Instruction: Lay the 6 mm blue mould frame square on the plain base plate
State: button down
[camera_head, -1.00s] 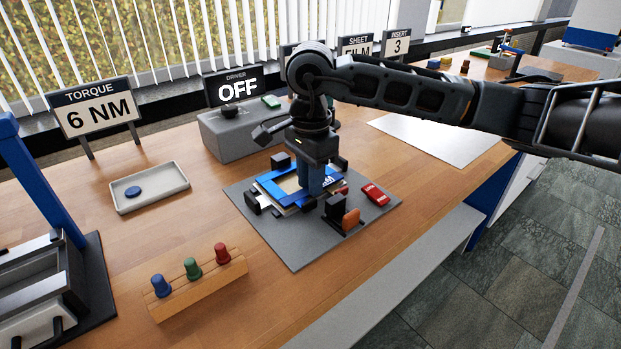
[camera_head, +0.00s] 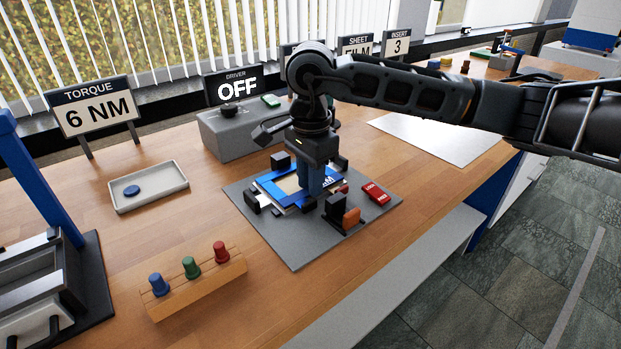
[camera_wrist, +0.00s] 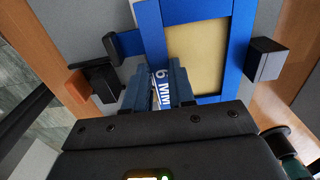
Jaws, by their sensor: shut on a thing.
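The blue mould frame (camera_head: 268,187) lies over a pale plate on the grey board, and "6 MM" shows on its tab in the wrist view. The pale plate (camera_wrist: 197,55) shows through the frame's opening. My gripper (camera_head: 312,192) points down and is shut on the frame's near-side tab; its fingers (camera_wrist: 160,88) straddle the label in the wrist view. The frame looks roughly in line with the plate. Whether it rests fully flat is hidden by the fingers.
Black blocks stand around the frame on the grey board (camera_head: 294,252), one with an orange part (camera_head: 351,217). A red tag (camera_head: 376,193) lies at right. A peg rack (camera_head: 200,290), a tray (camera_head: 150,190) and the driver box (camera_head: 226,140) stand to the left.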

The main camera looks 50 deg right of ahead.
dwell(0.3)
jog(key=c, duration=0.9)
grip_release()
jog(key=shift+o, duration=0.2)
notch_tip(320, 180, up, 8)
jog(key=shift+f, duration=0.15)
